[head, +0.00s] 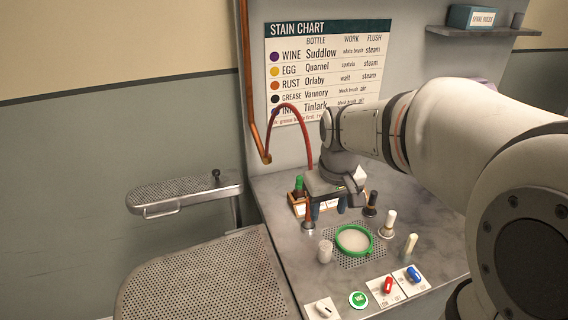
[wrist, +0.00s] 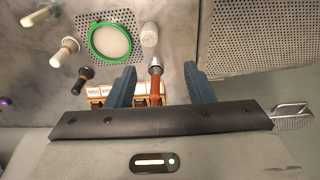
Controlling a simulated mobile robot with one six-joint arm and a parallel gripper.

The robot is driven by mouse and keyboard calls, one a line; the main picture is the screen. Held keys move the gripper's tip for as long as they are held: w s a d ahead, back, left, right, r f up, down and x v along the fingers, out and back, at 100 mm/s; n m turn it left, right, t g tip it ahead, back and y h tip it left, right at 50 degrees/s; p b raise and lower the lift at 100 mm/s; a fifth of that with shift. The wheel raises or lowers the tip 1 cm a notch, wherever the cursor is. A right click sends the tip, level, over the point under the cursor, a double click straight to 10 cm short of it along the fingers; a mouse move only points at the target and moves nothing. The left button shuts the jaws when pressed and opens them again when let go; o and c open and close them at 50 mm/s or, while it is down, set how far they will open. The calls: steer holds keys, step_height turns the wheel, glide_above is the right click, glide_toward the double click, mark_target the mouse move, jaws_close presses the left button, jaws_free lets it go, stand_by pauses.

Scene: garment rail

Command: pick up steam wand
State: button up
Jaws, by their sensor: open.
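The steam wand (wrist: 155,88) has a reddish body and a metal end. In the wrist view it stands between the two blue fingers of my gripper (wrist: 160,70), closer to the left finger, with a gap on both sides. My gripper is open and holds nothing. In the head view a red hose (head: 307,146) arcs from the copper pipe down to the wand (head: 308,224), and my gripper (head: 328,208) is low over the counter beside it. My gripper hides part of the wand there.
A wooden bottle rack (head: 297,207) stands close to my gripper. Switches (head: 388,286) line the front edge. A perforated board (head: 200,280) lies left.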

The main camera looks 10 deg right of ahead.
mark_target(309, 219)
steer(key=w+f+n, duration=0.1)
steer(key=w+f, duration=0.1)
steer(key=w, duration=0.3)
steer(key=w+f+g, duration=0.1)
steer(key=w+f, duration=0.2)
steer(key=w, duration=0.2)
steer(key=w+f+n, duration=0.1)
steer(key=w+f, duration=0.1)
steer(key=w, duration=0.3)
steer(key=shift+w+a+f+n+g, duration=0.25)
steer(key=shift+a+f+n+g, duration=0.05)
steer(key=shift+f, duration=0.1)
steer(key=shift+w+f, duration=0.15)
steer(key=shift+f, duration=0.1)
steer(key=f, duration=0.5)
steer(key=f+p, duration=0.1)
steer(key=f, duration=0.1)
steer(key=shift+d+f, duration=0.25)
steer(key=shift+c, duration=0.5)
jaws_close()
